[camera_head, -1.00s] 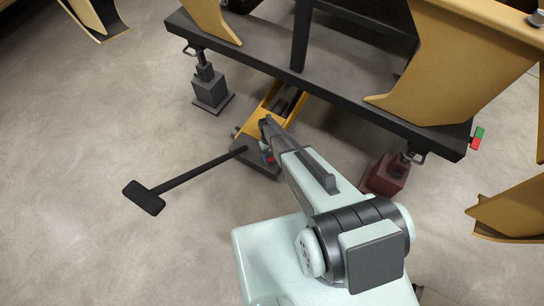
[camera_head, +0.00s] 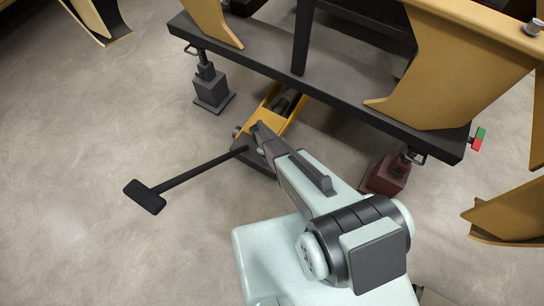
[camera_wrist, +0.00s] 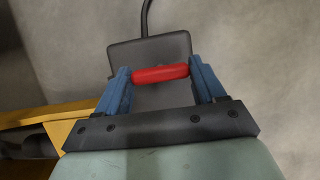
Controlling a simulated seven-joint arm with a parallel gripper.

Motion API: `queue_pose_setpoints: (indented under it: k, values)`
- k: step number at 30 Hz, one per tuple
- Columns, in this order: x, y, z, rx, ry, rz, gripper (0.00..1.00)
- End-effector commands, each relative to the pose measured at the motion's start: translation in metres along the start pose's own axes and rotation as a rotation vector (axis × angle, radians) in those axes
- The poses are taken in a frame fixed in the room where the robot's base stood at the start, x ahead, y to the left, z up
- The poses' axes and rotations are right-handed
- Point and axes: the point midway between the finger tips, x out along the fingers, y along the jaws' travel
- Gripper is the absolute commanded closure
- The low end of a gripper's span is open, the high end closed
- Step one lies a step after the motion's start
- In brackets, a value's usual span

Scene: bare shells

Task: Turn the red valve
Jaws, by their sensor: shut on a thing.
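The red valve (camera_wrist: 161,74) shows in the wrist view as a short red bar in front of a dark grey plate. My gripper (camera_wrist: 162,80) has its two blue fingers at the two ends of the bar, shut on it. In the head view my gripper (camera_head: 258,136) reaches down to the dark end of a yellow floor jack (camera_head: 283,110), and my arm hides the valve there.
A black handle with a flat pad (camera_head: 146,197) sticks out left from the jack. A dark beam (camera_head: 330,88) on a grey stand (camera_head: 212,92) and a dark red stand (camera_head: 386,175) spans behind. The floor at left is clear.

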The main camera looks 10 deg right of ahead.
Motion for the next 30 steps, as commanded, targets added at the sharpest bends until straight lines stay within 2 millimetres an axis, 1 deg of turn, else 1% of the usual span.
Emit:
queue_pose_setpoints:
  k: [16,17,24,30]
  values:
    - [0.0,0.0002,-0.0007,-0.022,0.002,0.01,0.61]
    - [0.0,0.0002,-0.0007,-0.022,0.002,0.009,0.28]
    - [0.0,0.0,-0.0003,-0.019,0.001,0.008,0.05]
    - [-0.0001,-0.0001,-0.0002,-0.019,0.001,0.008,0.05]
